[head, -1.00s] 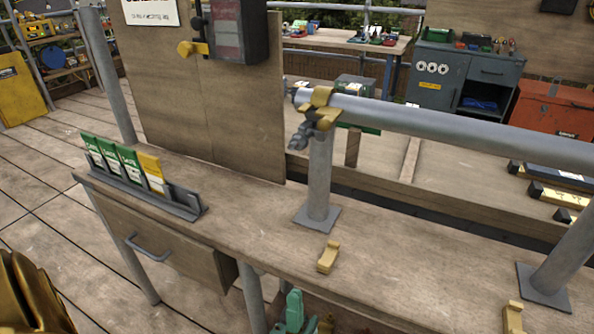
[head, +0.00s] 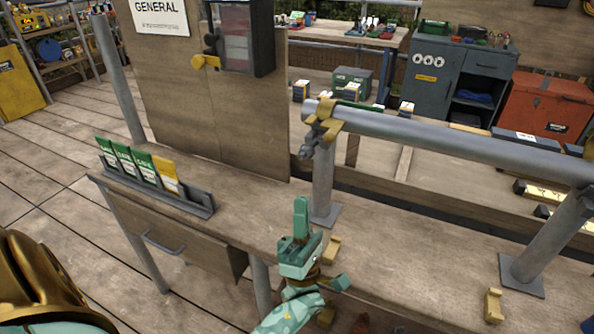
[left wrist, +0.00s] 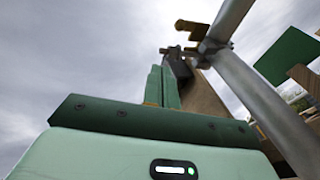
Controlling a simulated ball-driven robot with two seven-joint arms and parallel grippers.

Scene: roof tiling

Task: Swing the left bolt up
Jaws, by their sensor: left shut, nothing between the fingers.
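The grey left bolt (head: 307,150) hangs slanting down from the brass clamp (head: 325,117) on top of the left post. Its dark end also seems to show in the left wrist view (left wrist: 174,52), just past the fingertips. The clamp sits around the left end of the grey rail (head: 440,146). My green left gripper (head: 301,204) is below the bolt, in front of the left post, pointing up. Its fingers are together and empty; in the left wrist view they stand upright (left wrist: 162,86), apart from the clamp as far as I can tell. My right gripper is not in view.
A brass cap (head: 332,249) lies on the bench by the left post, partly behind my gripper; another (head: 493,306) lies near the right post (head: 548,240). A rack with green and yellow packets (head: 150,185) stands at left. A dark box (head: 248,38) hangs on the board.

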